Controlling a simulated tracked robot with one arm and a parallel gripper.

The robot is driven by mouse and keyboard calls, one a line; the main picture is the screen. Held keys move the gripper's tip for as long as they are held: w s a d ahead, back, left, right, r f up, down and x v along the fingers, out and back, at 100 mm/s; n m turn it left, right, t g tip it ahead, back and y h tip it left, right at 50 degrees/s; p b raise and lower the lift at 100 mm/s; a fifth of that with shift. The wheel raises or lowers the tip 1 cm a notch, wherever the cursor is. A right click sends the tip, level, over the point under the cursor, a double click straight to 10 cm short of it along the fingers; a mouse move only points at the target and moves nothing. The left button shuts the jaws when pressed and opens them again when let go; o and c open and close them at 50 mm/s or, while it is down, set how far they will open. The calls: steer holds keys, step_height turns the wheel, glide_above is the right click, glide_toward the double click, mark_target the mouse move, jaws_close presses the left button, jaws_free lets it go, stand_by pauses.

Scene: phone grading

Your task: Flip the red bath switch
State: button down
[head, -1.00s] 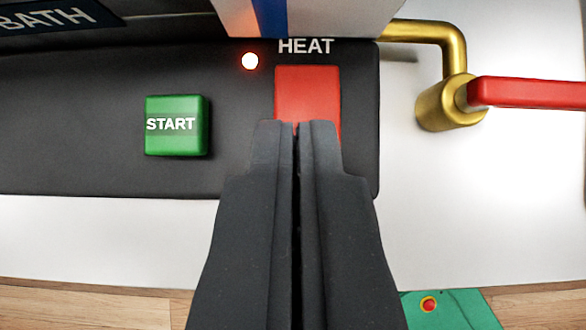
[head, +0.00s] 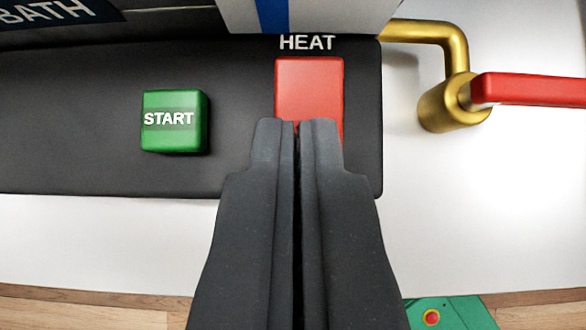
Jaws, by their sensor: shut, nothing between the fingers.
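The red switch (head: 310,85) sits on a dark panel (head: 75,130) under the white word HEAT. Its upper part shows and my fingertips cover its lower part. My gripper (head: 297,124) is shut and empty, with its tips at the lower part of the switch. I cannot tell for certain whether the tips touch it. No lit lamp shows beside the HEAT label.
A green START button (head: 174,122) is left of the switch on the same panel. A brass pipe valve (head: 452,103) with a red lever (head: 530,89) stands to the right. A BATH sign (head: 50,12) is at top left. A green board (head: 450,313) lies at bottom right.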

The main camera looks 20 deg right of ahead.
steer(key=shift+r, duration=0.75)
steer(key=shift+r, duration=0.5)
steer(key=p+v, duration=0.1)
steer(key=v, duration=1.1)
steer(key=shift+s+a+f, duration=0.2)
steer(key=shift+s, duration=0.1)
